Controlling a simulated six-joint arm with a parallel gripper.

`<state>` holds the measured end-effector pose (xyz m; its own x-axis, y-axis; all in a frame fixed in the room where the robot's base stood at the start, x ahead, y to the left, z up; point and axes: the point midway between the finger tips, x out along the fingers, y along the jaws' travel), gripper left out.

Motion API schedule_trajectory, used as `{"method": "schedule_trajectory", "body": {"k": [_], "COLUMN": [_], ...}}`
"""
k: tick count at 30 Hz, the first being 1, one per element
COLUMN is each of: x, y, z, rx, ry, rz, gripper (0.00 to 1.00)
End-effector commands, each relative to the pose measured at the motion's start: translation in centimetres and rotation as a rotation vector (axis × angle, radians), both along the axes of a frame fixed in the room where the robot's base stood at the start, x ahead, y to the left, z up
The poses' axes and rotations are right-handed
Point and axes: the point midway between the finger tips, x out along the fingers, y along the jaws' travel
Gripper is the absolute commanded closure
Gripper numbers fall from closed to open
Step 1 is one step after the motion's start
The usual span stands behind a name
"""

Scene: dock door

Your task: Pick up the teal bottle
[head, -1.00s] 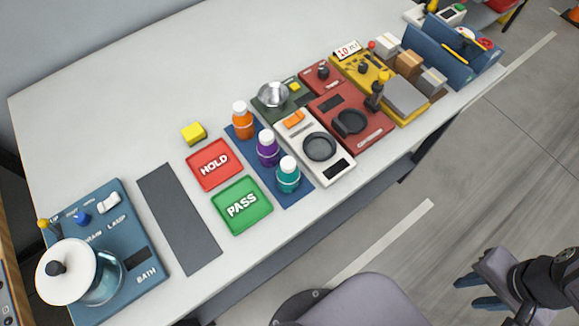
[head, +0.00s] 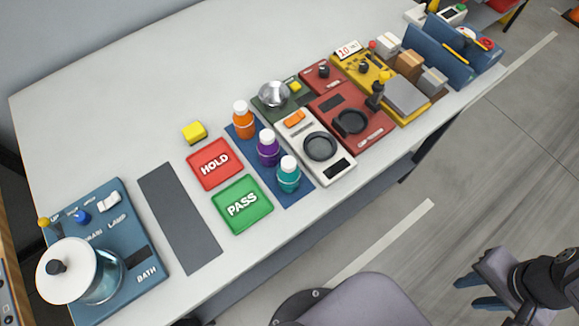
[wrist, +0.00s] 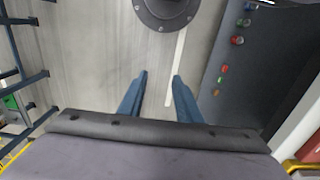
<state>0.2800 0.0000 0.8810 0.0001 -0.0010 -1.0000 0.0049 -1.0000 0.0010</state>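The teal bottle (head: 288,175) has a white cap and stands upright on a blue mat (head: 297,198) near the table's front edge. A purple bottle (head: 268,148) and an orange bottle (head: 243,120) stand behind it on the same mat. My gripper (head: 468,293) is at the lower right in the head view, over the floor and well away from the bottles. In the wrist view, the blue fingers of my gripper (wrist: 160,85) are apart with nothing between them.
Green PASS pad (head: 242,204) and red HOLD pad (head: 215,163) lie left of the bottles. A white scale-like device (head: 335,167) stands close on the right. A blue bath unit (head: 150,274) is at far left. Bare table (head: 110,110) lies behind.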

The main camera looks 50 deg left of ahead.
Motion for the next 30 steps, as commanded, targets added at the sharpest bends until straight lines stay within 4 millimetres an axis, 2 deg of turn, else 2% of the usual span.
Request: {"method": "schedule_trajectory", "body": {"k": [10, 13, 14, 24, 30], "x": [0.0, 0.0, 0.0, -0.2, -2.1], "y": [0.0, 0.0, 0.0, 0.2, 2.4], "z": [0.0, 0.0, 0.0, -0.1, -0.5], "rx": [0.000, 0.000, 0.000, 0.006, 0.072], "ry": [0.000, 0.000, 0.000, 0.014, 0.149], "rz": [0.000, 0.000, 0.000, 0.001, 0.005], "gripper": [0.69, 0.45, 0.42, 0.42, 0.42]}}
